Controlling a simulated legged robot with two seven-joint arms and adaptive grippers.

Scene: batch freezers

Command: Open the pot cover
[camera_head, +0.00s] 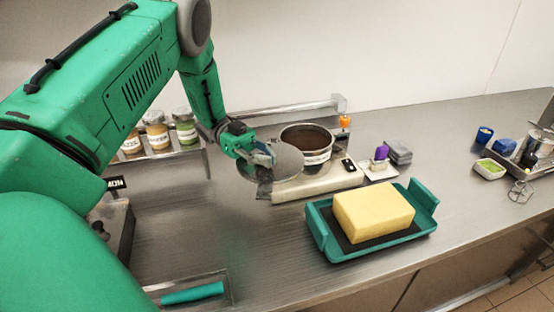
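The pot (307,141) stands on a pale flat base (320,181) at the back of the counter. Its top is uncovered and its dark inside shows. A round grey pot cover (285,161) is in front and to the left of the pot, tilted. My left gripper (264,156) is at the cover and appears shut on it, though the exact contact is small and partly hidden. The cover hides part of the pot's left side and of the base. My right gripper is not in view.
A teal tray (323,243) with a yellow block (373,213) stands in front. Several jars (157,132) sit on a rack at the left. A purple item (381,153), grey stacked pieces (398,151) and small containers stand to the right. The counter's right-middle is clear.

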